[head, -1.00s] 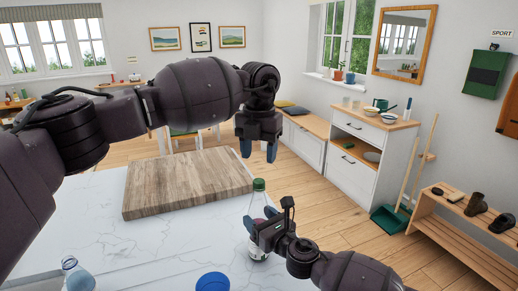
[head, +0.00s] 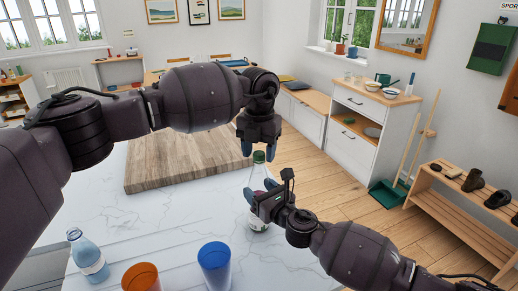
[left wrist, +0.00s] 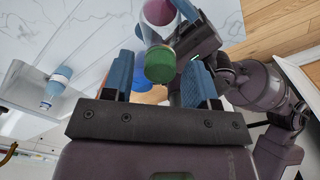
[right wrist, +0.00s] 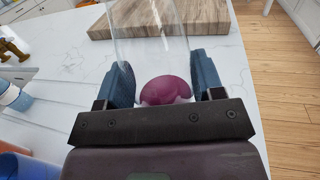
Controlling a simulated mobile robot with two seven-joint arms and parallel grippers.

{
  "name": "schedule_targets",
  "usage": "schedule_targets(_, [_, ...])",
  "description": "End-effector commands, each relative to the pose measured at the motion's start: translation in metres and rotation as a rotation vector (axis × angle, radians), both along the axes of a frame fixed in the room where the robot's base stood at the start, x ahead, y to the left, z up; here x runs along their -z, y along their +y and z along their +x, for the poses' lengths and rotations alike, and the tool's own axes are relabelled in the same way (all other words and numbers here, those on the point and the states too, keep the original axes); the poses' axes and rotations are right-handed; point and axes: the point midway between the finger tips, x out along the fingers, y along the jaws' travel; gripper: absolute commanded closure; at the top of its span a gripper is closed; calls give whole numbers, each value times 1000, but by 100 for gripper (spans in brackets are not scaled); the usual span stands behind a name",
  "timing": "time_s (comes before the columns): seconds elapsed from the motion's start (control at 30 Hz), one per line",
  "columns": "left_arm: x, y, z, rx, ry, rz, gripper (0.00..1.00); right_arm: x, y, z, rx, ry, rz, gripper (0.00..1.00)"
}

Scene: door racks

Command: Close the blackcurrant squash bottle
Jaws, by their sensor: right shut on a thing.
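The blackcurrant squash bottle (head: 254,180) is clear with purple contents and stands upright at the right side of the marble worktop. A green cap (left wrist: 160,65) sits at the bottle's top; how tightly it sits cannot be told. My right gripper (head: 262,203) is shut on the bottle's body from the right; its fingers also flank the clear bottle in the right wrist view (right wrist: 165,80). My left gripper (head: 260,152) points down from above, open, with one finger on each side of the cap and visible gaps between. The cap's far side is hidden.
A wooden board (head: 180,160) lies behind the bottle. A blue cup (head: 214,265), an orange cup (head: 141,278) and a light-blue bottle (head: 88,255) stand at the worktop's near edge. The marble between them and the board is clear.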

Motion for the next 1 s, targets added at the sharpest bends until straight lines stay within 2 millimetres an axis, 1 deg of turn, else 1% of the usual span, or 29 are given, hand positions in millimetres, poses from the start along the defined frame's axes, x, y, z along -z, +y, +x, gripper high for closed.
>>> schedule_targets(0.03, [0, 0, 0, 0, 0, 0, 55, 0, 0, 0, 0, 0, 0, 100])
schedule_targets(0.3, [0, 0, 0, 0, 0, 0, 96, 0, 0, 0, 0, 0, 0, 100])
schedule_targets(0.47, [0, 0, 0, 21, 0, 0, 97, 0, 0, 0, 0, 0, 0, 100])
schedule_targets(0.63, [0, 0, 0, 168, 0, 0, 97, 0, 0, 0, 0, 0, 0, 100])
schedule_targets(0.77, [0, 0, 0, 159, 0, 0, 97, 0, 0, 0, 0, 0, 0, 100])
schedule_targets(0.8, [0, 0, 0, 158, 0, 0, 66, 0, 0, 0, 0, 0, 0, 100])
schedule_targets(0.97, [0, 0, 0, 157, 0, 0, 41, 0, 0, 0, 0, 0, 0, 100])
schedule_targets(1.0, [0, 0, 0, 157, 0, 0, 39, 0, 0, 0, 0, 0, 0, 100])
